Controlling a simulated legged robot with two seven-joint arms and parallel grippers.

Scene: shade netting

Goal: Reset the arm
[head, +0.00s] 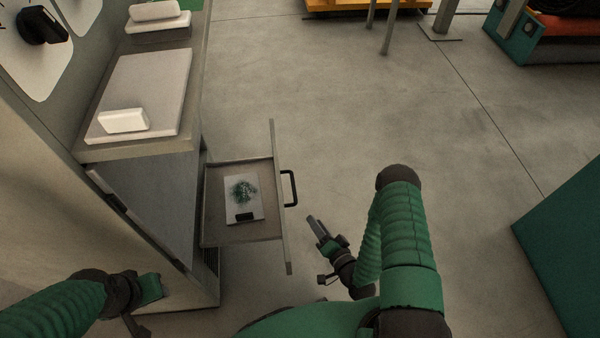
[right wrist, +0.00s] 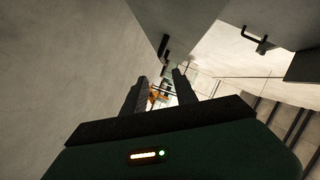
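My right arm, green with black joints, comes in from the bottom right in the head view. Its gripper (head: 318,228) is over the floor just right of the open drawer, apart from the drawer's handle. In the right wrist view the two dark fingers of this gripper (right wrist: 160,86) stand apart with nothing held between them. My left gripper (head: 150,288) is at the lower left of the head view, in front of the cabinet side. Its fingers are too small and unclear to tell their opening.
A drawer (head: 212,222) with a black handle (head: 290,188) stands pulled out of the cabinet. A flat item with a green pattern (head: 243,196) lies in it. A white block (head: 123,121) lies on a pale board (head: 160,75) on top. Open floor (head: 330,120) lies beyond; a teal block (head: 570,240) is right.

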